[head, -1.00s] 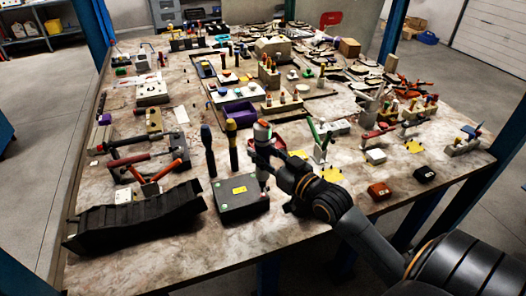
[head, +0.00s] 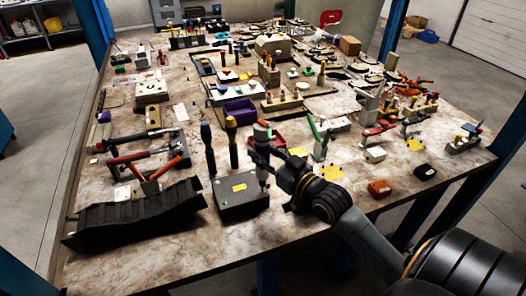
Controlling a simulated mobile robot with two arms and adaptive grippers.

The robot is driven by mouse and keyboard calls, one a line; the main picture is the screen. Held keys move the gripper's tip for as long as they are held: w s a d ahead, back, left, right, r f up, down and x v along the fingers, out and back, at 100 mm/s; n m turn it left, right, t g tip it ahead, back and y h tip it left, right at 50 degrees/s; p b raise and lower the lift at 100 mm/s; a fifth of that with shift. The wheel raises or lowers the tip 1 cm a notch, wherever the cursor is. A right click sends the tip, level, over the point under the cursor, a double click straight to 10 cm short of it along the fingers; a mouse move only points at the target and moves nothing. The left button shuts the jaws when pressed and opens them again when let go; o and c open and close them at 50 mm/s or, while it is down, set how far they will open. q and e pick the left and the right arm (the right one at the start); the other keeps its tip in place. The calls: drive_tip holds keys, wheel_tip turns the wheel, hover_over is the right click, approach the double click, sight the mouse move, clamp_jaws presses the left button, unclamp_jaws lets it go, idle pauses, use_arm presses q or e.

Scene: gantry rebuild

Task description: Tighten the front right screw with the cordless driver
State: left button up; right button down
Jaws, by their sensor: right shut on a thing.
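Whether the tip touches a screw there is too small to tell. Small green dots show at the left corners of the box; the front right screw cannot be made out. My left gripper is out of view.
Two upright screwdrivers, blue-handled (head: 207,143) and yellow-handled (head: 232,140), stand just behind the box. A black ridged tray (head: 135,215) lies to its left. The table's front edge is bare.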

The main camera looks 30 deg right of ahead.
sight(268, 133)
drive_tip(key=shift+s+f, duration=0.1)
drive_tip(key=shift+f, duration=0.3)
idle(0.3)
idle(0.5)
drive_tip(key=shift+r+p, duration=0.15)
drive_tip(key=shift+p, duration=0.2)
drive_tip(key=shift+r+p, duration=1.8)
drive_tip(key=shift+p, duration=0.05)
wheel_tip(268, 133, up, 4)
drive_tip(key=p, duration=0.4)
drive_tip(key=shift+r, duration=0.1)
